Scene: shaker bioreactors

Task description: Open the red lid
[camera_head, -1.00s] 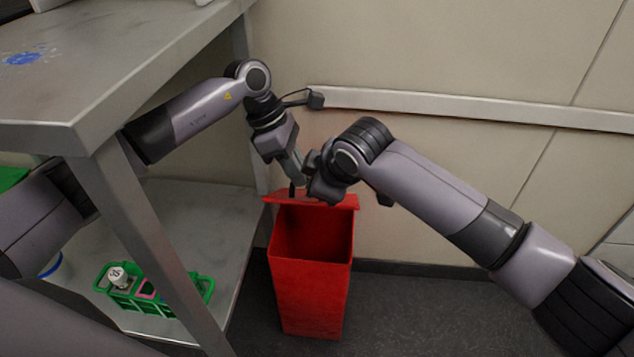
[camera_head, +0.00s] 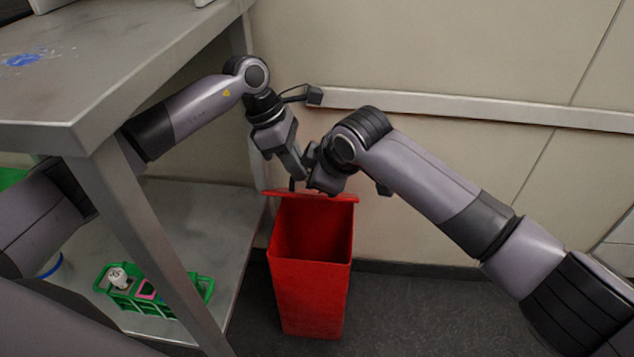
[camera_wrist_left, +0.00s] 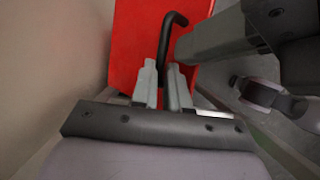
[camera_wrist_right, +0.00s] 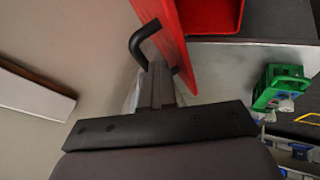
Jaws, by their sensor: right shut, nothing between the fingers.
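The red bin (camera_head: 310,300) stands on the floor, its dark opening visible. Its red lid (camera_head: 335,198) is raised at the back of the opening, seen as a thin strip. It shows as a red panel in the left wrist view (camera_wrist_left: 135,45) and the right wrist view (camera_wrist_right: 165,35). My left gripper (camera_wrist_left: 162,72) has its fingers close on both sides of the lid's bent black handle (camera_wrist_left: 172,22). My right gripper (camera_wrist_right: 158,72) is shut and empty, beside the lid and the handle (camera_wrist_right: 143,38). In the head view the right wrist partly hides the left fingertips.
A metal table (camera_head: 100,75) with a lower shelf (camera_head: 215,225) stands on the left. A green rack (camera_head: 125,295) with a white-capped item is on that shelf. The wall with a metal rail (camera_head: 450,105) is close behind the bin. Floor to the bin's right is clear.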

